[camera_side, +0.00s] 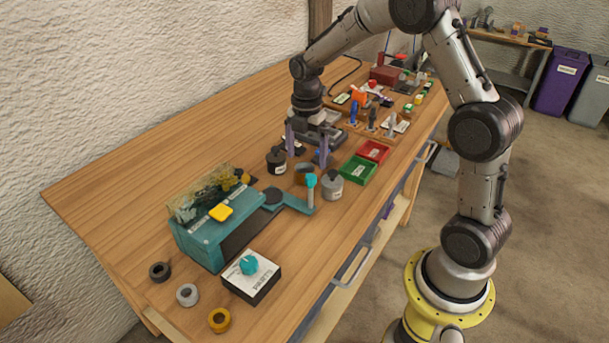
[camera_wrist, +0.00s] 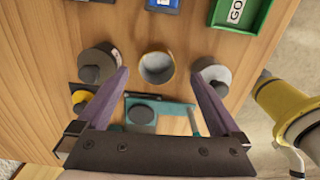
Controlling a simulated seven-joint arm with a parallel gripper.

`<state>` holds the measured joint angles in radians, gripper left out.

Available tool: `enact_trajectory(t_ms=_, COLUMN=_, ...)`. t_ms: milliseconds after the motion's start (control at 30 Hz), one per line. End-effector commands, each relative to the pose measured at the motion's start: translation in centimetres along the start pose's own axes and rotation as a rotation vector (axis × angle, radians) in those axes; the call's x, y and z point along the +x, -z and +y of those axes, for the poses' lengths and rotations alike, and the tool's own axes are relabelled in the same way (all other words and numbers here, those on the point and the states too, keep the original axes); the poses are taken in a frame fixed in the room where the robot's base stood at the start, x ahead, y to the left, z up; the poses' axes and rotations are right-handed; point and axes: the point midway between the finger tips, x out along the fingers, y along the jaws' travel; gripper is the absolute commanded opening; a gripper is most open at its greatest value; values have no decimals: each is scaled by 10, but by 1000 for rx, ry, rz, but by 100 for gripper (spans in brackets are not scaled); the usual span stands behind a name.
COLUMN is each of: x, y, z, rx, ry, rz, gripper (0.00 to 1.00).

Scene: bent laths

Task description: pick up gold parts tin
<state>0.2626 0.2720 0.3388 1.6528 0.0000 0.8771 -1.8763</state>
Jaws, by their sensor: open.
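An open, brownish-gold tin (camera_side: 304,175) stands on the bench between a black lidded tin (camera_side: 276,161) and a grey lidded tin (camera_side: 332,186). It looks like the gold parts tin; I cannot read a label on it. In the wrist view the open tin (camera_wrist: 156,68) shows its round mouth ahead, between the finger lines. My gripper (camera_side: 306,160) points down, open and empty, with its purple fingers spread just above or beside the open tin. The exact height gap is unclear. The wrist view also shows both fingers of my gripper (camera_wrist: 160,77) apart.
A teal machine (camera_side: 205,240) with a yellow button stands to the left, its arm reaching near the tins. A green tray (camera_side: 358,171) and a red tray (camera_side: 374,151) lie to the right. A dial box (camera_side: 251,275) and several rings are at the front.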

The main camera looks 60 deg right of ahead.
Motion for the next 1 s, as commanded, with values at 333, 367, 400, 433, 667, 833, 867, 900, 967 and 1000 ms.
enact_trajectory(t_ms=333, x=45, y=2, z=4, rx=0, ry=4, rz=1, gripper=100)
enact_trajectory(t_ms=367, x=47, y=2, z=4, rx=0, ry=3, rz=1, gripper=100)
enact_trajectory(t_ms=400, x=48, y=2, z=4, rx=0, ry=2, rz=1, gripper=100)
enact_trajectory(t_ms=433, x=49, y=2, z=4, rx=0, ry=1, rz=1, gripper=100)
enact_trajectory(t_ms=667, x=49, y=2, z=4, rx=0, ry=1, rz=0, gripper=96)
enact_trajectory(t_ms=833, x=49, y=2, z=4, rx=0, ry=1, rz=0, gripper=66)
enact_trajectory(t_ms=867, x=49, y=2, z=4, rx=0, ry=1, rz=0, gripper=60)
enact_trajectory(t_ms=900, x=49, y=2, z=4, rx=0, ry=1, rz=0, gripper=53)
enact_trajectory(t_ms=967, x=49, y=2, z=4, rx=0, ry=1, rz=0, gripper=42)
enact_trajectory(t_ms=1000, x=49, y=2, z=4, rx=0, ry=1, rz=0, gripper=35)
